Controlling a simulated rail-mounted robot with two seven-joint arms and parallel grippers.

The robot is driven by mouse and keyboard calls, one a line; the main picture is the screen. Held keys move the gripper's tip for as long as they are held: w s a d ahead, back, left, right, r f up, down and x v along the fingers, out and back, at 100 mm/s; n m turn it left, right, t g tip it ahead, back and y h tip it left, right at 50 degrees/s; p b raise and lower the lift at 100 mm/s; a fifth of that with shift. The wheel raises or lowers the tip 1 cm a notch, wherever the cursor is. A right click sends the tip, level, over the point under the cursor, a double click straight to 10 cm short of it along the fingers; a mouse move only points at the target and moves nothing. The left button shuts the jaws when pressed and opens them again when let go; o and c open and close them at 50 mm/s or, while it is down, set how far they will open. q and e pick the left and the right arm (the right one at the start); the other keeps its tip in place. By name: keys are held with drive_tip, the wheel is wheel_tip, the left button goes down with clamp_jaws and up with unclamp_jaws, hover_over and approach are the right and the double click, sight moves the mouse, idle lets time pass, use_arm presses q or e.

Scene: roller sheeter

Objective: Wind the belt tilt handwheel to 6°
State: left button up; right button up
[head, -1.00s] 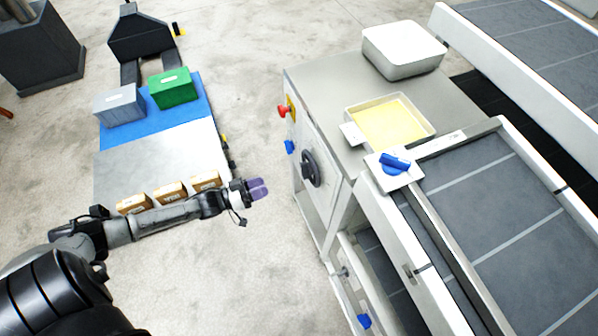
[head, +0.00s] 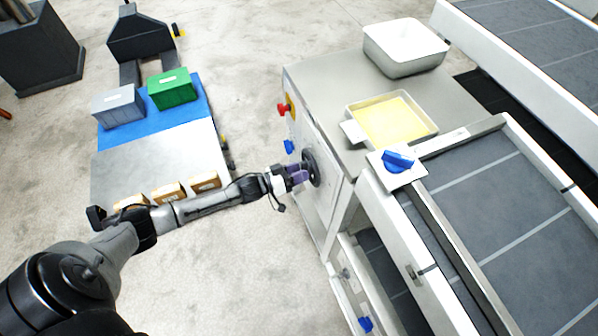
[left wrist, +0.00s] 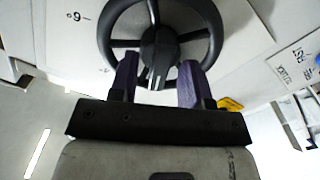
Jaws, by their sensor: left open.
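The black handwheel (head: 311,168) is on the side panel of the steel machine in the head view. In the left wrist view the handwheel (left wrist: 114,36) fills the top middle, with a dark hub and spokes. My right gripper is not in view.
A red knob (head: 283,110) and a blue knob (head: 289,146) are on the same panel. A blue handle (head: 397,161) sits on the belt frame. A yellow-filled tray (head: 392,121) and a white bin (head: 403,47) stand on top. A cart with boxes is at left.

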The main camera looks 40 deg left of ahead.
use_arm(q)
drive_tip(key=shift+d, duration=0.1)
clamp_jaws()
idle(0.4)
drive_tip(key=shift+w+m, duration=0.1)
drive_tip(key=shift+m, duration=0.2)
drive_tip(key=shift+m+p, duration=0.6)
drive_tip(key=shift+m, duration=9)
